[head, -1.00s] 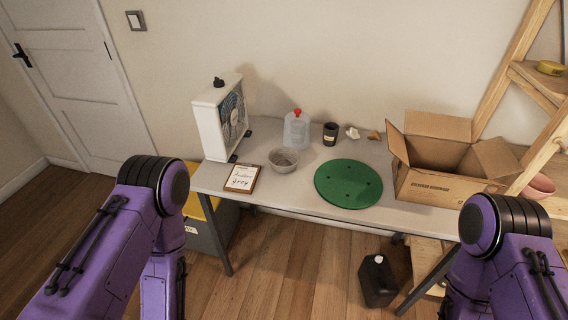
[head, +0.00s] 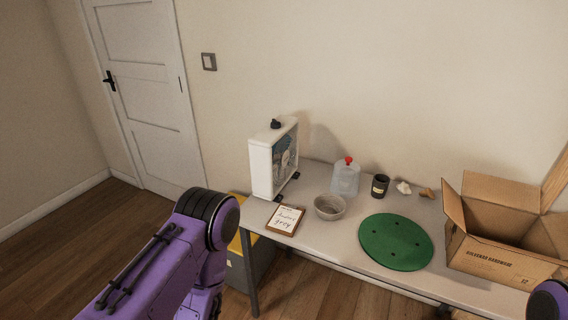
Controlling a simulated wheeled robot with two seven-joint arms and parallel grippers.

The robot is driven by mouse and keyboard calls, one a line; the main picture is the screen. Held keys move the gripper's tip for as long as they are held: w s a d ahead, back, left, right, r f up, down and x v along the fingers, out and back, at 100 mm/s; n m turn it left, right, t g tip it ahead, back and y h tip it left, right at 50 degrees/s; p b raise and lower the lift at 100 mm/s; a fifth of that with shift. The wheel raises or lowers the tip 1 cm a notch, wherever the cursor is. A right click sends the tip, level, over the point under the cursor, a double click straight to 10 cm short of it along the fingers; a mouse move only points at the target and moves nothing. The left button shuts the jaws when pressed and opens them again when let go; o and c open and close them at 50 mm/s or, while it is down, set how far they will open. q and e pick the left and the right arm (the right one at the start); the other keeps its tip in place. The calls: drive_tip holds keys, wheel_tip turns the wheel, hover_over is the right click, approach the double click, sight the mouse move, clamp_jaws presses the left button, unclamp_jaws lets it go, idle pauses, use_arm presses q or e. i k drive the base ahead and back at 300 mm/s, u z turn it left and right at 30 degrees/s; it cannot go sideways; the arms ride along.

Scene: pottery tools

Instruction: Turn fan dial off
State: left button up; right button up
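The white box fan (head: 262,166) stands upright at the left end of the grey table, its grille facing right. Its black dial (head: 275,124) sits on top of the housing; its setting is too small to read. My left arm comes in from the lower left, in front of the table and apart from the fan. Its gripper is out of view. Only a bit of my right arm shows at the lower right edge, and its gripper is out of view.
On the table (head: 335,238) are a clipboard (head: 285,219), a bowl (head: 329,207), a clear jug (head: 345,178), a dark cup (head: 380,186), a green disc (head: 396,242) and an open cardboard box (head: 497,235). A yellow-lidded bin (head: 236,243) stands beneath the left end. Floor at left is clear.

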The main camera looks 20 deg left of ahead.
sight(275, 124)
drive_tip(key=u, duration=1)
drive_tip(key=i, duration=0.35)
drive_tip(key=z, duration=0.05)
